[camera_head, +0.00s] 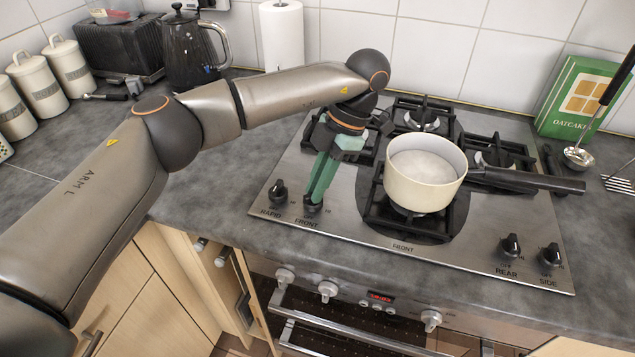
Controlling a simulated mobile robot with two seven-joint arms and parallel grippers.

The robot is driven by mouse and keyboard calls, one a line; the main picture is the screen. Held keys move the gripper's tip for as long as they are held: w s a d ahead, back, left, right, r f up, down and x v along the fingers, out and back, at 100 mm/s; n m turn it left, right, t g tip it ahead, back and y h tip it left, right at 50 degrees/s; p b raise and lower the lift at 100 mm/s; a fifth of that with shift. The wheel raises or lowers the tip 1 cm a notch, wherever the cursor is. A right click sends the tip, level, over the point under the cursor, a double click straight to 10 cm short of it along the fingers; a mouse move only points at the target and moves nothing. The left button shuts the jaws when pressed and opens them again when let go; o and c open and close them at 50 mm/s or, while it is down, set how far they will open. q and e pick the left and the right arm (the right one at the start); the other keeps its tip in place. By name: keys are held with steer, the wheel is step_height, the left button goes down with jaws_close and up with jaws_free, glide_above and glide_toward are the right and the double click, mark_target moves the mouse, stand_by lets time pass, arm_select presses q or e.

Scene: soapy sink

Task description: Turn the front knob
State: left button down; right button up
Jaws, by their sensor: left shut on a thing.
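The front knob (312,206) is a small black knob on the steel hob, above the label "FRONT", at the hob's left front. My left gripper (318,194) reaches down over it from behind, with its green fingers shut on the knob. The fingers hide part of the knob, so its pointer direction cannot be made out. My right gripper is not in view.
The rapid knob (278,190) stands close to the left of my fingers. A cream saucepan (424,190) sits on the front burner to the right, its black handle (540,182) pointing right. Rear (510,246) and side (550,256) knobs stand at right.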

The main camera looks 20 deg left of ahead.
arm_select(q)
steer(key=c, duration=0.9)
jaws_free()
steer(key=shift+r, duration=0.1)
steer(key=shift+p+v, duration=1.75)
steer(key=shift+v, duration=4.45)
